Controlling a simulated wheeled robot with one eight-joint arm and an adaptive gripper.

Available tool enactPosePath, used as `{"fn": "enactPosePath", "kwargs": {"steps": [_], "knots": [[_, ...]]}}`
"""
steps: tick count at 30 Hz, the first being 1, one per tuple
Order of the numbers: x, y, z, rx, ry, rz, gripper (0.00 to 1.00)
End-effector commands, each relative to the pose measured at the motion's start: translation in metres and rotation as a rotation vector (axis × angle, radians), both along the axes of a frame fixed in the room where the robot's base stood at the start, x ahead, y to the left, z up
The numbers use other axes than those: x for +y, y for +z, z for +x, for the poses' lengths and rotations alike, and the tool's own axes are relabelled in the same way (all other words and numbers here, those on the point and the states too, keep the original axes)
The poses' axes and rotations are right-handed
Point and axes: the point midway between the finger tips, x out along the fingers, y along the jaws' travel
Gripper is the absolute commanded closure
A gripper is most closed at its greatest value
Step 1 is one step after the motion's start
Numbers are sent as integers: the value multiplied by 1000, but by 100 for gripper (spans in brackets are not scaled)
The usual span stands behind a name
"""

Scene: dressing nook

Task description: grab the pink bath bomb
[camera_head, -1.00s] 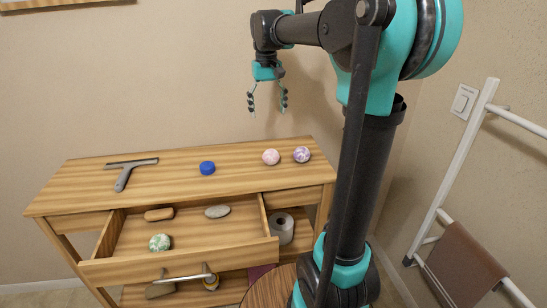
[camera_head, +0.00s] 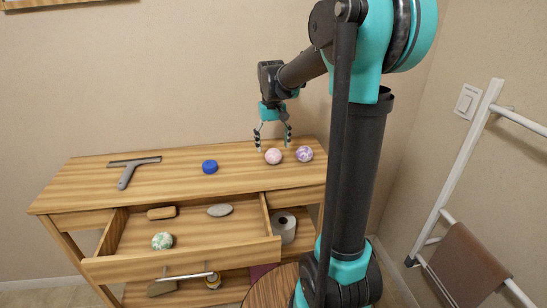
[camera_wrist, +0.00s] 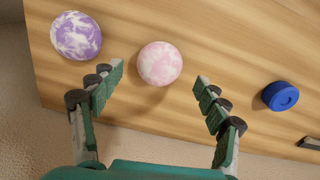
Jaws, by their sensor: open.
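The pink bath bomb (camera_head: 273,156) is a round, pink-and-white marbled ball on the dresser top. It also shows in the wrist view (camera_wrist: 160,63), ahead of and between my two fingertips, with the fingers apart from it. My gripper (camera_head: 273,145) is open and empty, low over the back of the dresser top by the pink ball. In the wrist view my gripper's fingers (camera_wrist: 159,80) are spread wide. A purple-and-white marbled ball (camera_head: 304,153) sits just right of the pink one; in the wrist view it (camera_wrist: 76,36) lies to the left, near the left finger.
A blue round object (camera_head: 209,167) and a squeegee (camera_head: 128,170) lie on the dresser top (camera_head: 85,185). The open drawer (camera_head: 190,255) holds a green-white ball (camera_head: 162,241), a brown bar (camera_head: 161,213) and a grey stone (camera_head: 220,210). A towel rack (camera_head: 463,170) stands right.

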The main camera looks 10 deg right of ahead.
Motion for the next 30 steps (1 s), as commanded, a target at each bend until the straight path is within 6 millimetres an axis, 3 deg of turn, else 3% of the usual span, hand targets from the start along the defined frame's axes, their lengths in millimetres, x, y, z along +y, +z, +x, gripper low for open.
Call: {"fn": "enactPosePath", "kwargs": {"steps": [7, 17, 30], "knots": [[-2, -34, -1, 0, 0, 0, 25], [-2, -40, -1, 0, 0, 0, 26], [-2, -39, -2, 0, 0, 0, 81]]}}
